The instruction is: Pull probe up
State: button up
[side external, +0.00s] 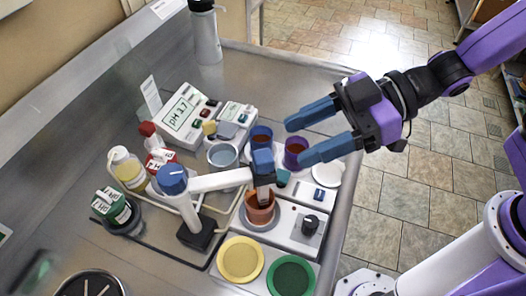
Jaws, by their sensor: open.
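The probe (263,178) has a blue upper block and a dark shaft. It hangs at the end of a white swing arm (222,180), and its lower end is hidden inside an orange-brown cup (260,213). The arm comes from a stand with a blue knob (172,178) and a black base (196,232). The cup sits on a white stirrer unit. My gripper (295,140) is open, with blue fingers pointing left. In the picture it is above and right of the probe. I see nothing between the fingers, and their distance from the probe is hard to judge.
A pH meter (185,116) stands behind. Blue (261,133) and purple (294,146) cups are close to my fingers. A clear beaker (222,155), small bottles (127,168) and yellow (240,259) and green (291,277) discs surround the stand. The tray edge lies at right.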

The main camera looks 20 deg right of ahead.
aim_at(268, 155)
jog(key=x, duration=0.7)
jog(key=shift+a, duration=0.2)
